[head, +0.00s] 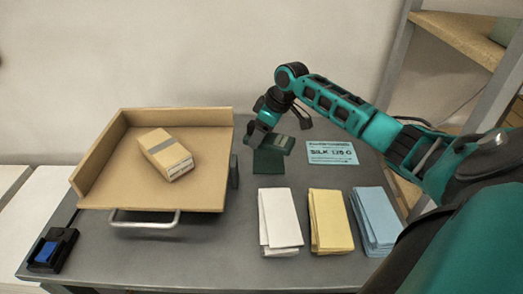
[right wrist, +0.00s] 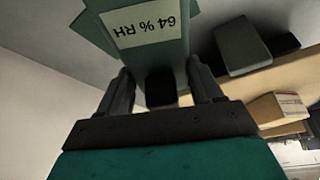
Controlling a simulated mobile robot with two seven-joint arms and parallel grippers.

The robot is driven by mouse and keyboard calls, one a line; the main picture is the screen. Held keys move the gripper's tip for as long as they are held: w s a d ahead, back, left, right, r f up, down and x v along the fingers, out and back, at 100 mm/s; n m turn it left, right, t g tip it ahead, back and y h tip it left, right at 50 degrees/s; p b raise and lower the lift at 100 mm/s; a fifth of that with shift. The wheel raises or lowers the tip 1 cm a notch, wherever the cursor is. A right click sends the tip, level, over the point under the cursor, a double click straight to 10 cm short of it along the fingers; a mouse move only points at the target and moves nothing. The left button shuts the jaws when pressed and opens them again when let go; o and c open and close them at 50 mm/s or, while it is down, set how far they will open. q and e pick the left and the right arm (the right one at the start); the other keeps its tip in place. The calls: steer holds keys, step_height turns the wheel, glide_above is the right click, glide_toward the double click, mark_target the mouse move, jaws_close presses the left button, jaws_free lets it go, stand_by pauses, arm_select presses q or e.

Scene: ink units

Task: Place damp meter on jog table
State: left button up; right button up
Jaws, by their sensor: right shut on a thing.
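The damp meter (head: 278,143) is a dark green block with a pale display. In the right wrist view the damp meter (right wrist: 145,55) shows "64 % RH", upside down. My right gripper (head: 264,133) is shut on it, with one finger on each side in the right wrist view (right wrist: 160,88). The meter is above the grey table, right of the jog table. The jog table (head: 215,150) is a tilted tan tray with raised walls at its left and back. A tan carton with a grey band (head: 166,154) lies on it. My left gripper is not in view.
White (head: 280,220), yellow (head: 331,222) and blue (head: 374,220) paper stacks lie at the front right. A "SILK" card (head: 332,153) is behind them. A black-and-blue device (head: 52,250) sits front left. The tray's right side is bare.

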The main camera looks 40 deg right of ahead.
mark_target(261, 159)
steer(key=shift+f, duration=3)
steer(key=shift+b, duration=0.3)
steer(key=shift+f, duration=0.2)
steer(key=o, duration=1.2)
steer(key=shift+r, duration=0.1)
steer(key=p+v, duration=0.1)
steer(key=v, duration=1)
steer(key=shift+s+d+r, duration=0.1)
steer(key=shift+s+r, duration=0.1)
steer(key=shift+r, duration=0.35)
